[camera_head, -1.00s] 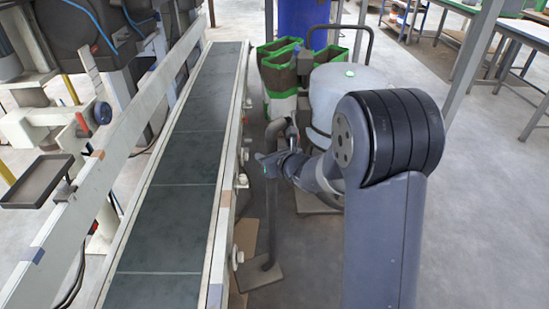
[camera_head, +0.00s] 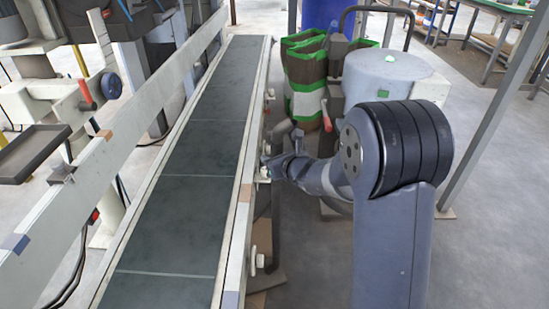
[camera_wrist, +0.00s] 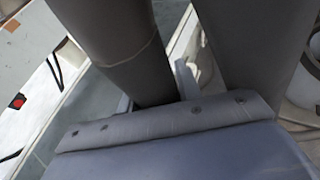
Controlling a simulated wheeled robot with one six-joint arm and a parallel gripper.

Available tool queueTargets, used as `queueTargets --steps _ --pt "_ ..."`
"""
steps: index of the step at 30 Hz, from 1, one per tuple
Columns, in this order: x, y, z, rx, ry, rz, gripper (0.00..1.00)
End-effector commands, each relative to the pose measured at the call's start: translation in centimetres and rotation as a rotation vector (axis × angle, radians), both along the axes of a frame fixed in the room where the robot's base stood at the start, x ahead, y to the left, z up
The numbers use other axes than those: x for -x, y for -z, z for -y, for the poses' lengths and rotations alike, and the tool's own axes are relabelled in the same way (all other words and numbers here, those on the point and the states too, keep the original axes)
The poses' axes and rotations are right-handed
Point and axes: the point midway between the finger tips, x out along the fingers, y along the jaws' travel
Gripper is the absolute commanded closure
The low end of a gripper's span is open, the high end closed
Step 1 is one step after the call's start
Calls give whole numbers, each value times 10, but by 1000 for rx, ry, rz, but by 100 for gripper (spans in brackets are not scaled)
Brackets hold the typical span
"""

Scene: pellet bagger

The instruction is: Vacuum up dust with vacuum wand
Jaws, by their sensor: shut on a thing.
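My gripper (camera_head: 276,162) is shut on the grey vacuum wand, close beside the right rail of the conveyor. The wand's bent upper tube (camera_head: 281,130) shows just behind the gripper in the head view. A dark upright length below the gripper runs towards the floor, and I cannot tell its end clearly. In the wrist view, a thick grey tube (camera_wrist: 132,50) with a seam fills the upper middle, with another broad grey shape beside it on the right. I cannot make out any dust.
The conveyor belt (camera_head: 195,160) runs away from me on the left, with knobs along its right rail. A grey drum (camera_head: 385,80) and green-edged sacks (camera_head: 304,72) stand behind my arm. A metal post (camera_head: 497,105) stands at the right. Floor right of my arm is clear.

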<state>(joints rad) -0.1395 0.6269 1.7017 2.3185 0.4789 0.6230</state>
Motion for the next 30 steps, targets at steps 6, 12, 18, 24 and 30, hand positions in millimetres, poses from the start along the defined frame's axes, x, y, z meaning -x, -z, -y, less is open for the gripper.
queueTargets --steps 6,12,18,24,30 --pt "11 -2 -1 -4 1 3 95" --pt "25 -1 -1 -2 0 3 95" --pt "38 -2 -2 -3 0 3 95" --pt "51 -2 -2 -3 0 3 95" --pt "64 -2 -3 -2 -1 3 95"
